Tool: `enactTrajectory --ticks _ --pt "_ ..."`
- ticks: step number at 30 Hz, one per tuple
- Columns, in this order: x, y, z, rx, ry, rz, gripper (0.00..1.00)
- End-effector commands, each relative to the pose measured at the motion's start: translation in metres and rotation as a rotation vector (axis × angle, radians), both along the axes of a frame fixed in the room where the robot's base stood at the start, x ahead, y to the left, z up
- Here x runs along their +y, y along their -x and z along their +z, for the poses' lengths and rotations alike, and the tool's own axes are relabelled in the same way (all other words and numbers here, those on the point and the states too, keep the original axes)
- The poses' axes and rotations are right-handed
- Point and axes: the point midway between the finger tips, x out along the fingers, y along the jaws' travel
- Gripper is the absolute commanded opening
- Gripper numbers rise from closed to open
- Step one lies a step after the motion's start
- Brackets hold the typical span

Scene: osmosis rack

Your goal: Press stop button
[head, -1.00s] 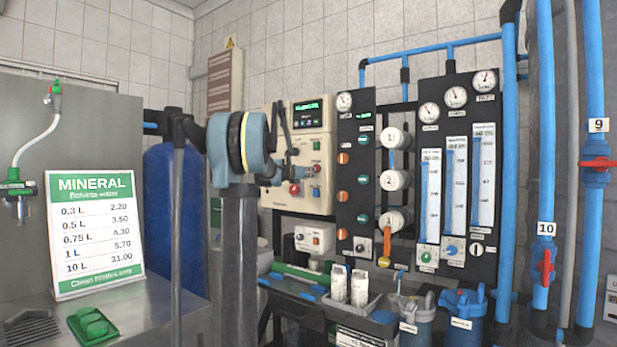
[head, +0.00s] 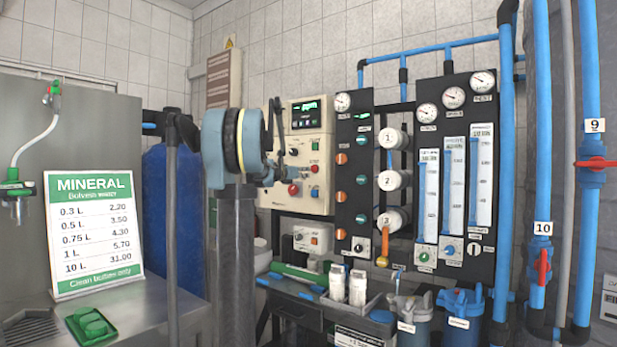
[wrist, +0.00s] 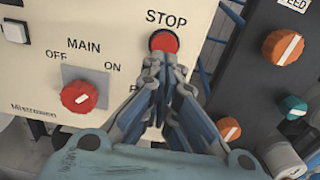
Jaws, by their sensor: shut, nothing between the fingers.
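The red round STOP button (wrist: 164,41) sits on the cream control panel (wrist: 125,22), under the printed word STOP. It also shows small and red in the head view (head: 315,169). My gripper (wrist: 164,62) is shut and empty, its fingertips in front of the panel at the button's lower edge. The tips overlap the bottom of the button in the wrist view; I cannot tell whether they touch it. The label below the button is mostly hidden by the fingers.
The red MAIN knob (wrist: 80,97) is to the left and lower. A dark panel with orange knobs (wrist: 283,46) is on the right. A mineral price sign (head: 92,235) stands at left. Flow meters (head: 453,195) and blue pipes (head: 545,130) are farther right.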

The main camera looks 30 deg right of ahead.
Motion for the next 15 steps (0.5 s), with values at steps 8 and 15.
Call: enactTrajectory --ticks 8,15 --pt "0.052 0.019 0.0 0.0 0.0 0.005 0.0" --pt "0.076 0.031 0.0 0.0 0.0 0.001 0.0"
